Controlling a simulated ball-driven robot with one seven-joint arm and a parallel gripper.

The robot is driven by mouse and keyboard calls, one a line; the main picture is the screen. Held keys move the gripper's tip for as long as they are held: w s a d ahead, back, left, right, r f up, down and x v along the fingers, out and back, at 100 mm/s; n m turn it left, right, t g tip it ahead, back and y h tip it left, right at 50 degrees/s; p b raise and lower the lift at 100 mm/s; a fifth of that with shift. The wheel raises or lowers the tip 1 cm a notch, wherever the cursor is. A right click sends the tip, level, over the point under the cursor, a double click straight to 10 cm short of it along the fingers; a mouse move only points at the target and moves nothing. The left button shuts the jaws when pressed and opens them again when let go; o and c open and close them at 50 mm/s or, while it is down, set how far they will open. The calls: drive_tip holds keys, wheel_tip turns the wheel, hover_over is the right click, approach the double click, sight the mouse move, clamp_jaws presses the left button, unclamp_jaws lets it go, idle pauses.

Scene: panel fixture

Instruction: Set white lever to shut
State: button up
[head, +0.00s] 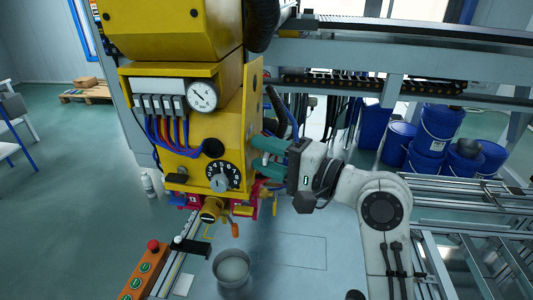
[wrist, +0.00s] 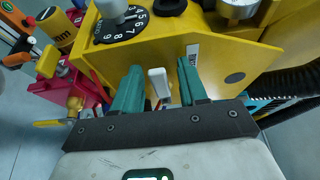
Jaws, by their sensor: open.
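The white lever (wrist: 158,82) shows in the wrist view as a short pale handle on the side of the yellow panel fixture (wrist: 215,50). My gripper (wrist: 160,72) is open, with one teal finger on each side of the lever. A gap shows between the lever and each finger, and I see no clear contact. In the head view my gripper (head: 258,153) reaches from the right to the side of the yellow fixture (head: 228,125). The lever cannot be made out there. Its base and any position marks are hidden.
A numbered black dial (head: 222,176) and a gauge (head: 202,96) sit on the fixture's front. Below are a brass valve (head: 211,209), a grey bowl (head: 231,268) and an orange button box (head: 146,270). A black corrugated hose (wrist: 290,98) is at right in the wrist view.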

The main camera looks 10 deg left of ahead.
clamp_jaws()
drive_tip(key=shift+f, duration=0.15)
